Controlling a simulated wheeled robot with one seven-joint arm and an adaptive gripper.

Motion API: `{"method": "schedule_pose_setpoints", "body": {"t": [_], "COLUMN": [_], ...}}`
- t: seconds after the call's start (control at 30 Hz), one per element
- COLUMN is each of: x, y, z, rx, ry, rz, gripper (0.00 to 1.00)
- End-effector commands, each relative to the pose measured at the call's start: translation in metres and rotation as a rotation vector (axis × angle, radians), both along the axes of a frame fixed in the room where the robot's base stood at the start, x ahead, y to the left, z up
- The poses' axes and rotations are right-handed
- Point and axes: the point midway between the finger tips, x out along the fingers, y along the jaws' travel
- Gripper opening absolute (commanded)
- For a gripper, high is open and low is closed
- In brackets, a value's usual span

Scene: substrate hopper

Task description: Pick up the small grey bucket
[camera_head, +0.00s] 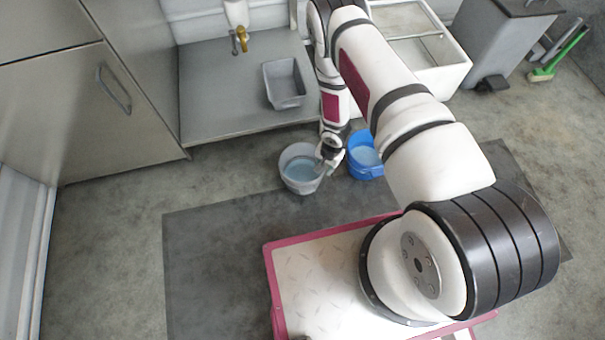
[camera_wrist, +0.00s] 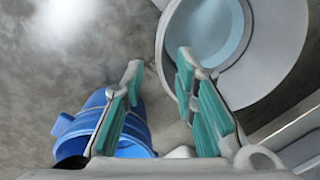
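The small grey bucket (camera_head: 299,187) stands upright on the floor in front of the low grey platform, with something pale blue inside. It also shows at the upper right of the wrist view (camera_wrist: 272,62), partly cut off by the frame. My gripper (camera_head: 327,158) is at the bucket's right side in the head view. In the wrist view my gripper (camera_wrist: 158,67) is open with nothing held. Its right finger overlaps the bucket and its left finger is outside it, so the near rim lies between them in the picture. I cannot tell whether either finger touches it.
A blue bucket (camera_head: 366,171) stands close on the right; it also shows under the left finger in the wrist view (camera_wrist: 82,124). A grey tub (camera_head: 285,88) sits on the platform (camera_head: 215,105). A dark mat (camera_head: 215,240) lies in front. Floor left of the bucket is clear.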

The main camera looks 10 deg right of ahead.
Motion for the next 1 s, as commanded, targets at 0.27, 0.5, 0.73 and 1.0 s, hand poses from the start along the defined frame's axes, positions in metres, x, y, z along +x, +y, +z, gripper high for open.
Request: {"method": "schedule_pose_setpoints", "body": {"t": [0.27,0.5,0.73,1.0], "x": [0.001,0.000,0.002,0.002], "y": [0.002,0.012,0.012,0.012], "z": [-0.022,-0.054,-0.071,-0.070], "rx": [-0.001,-0.002,-0.001,-0.001], "ry": [-0.001,0.000,-0.001,-0.001], "rz": [0.002,0.005,0.002,0.001], "gripper": [0.27,0.27,0.27,0.13]}}
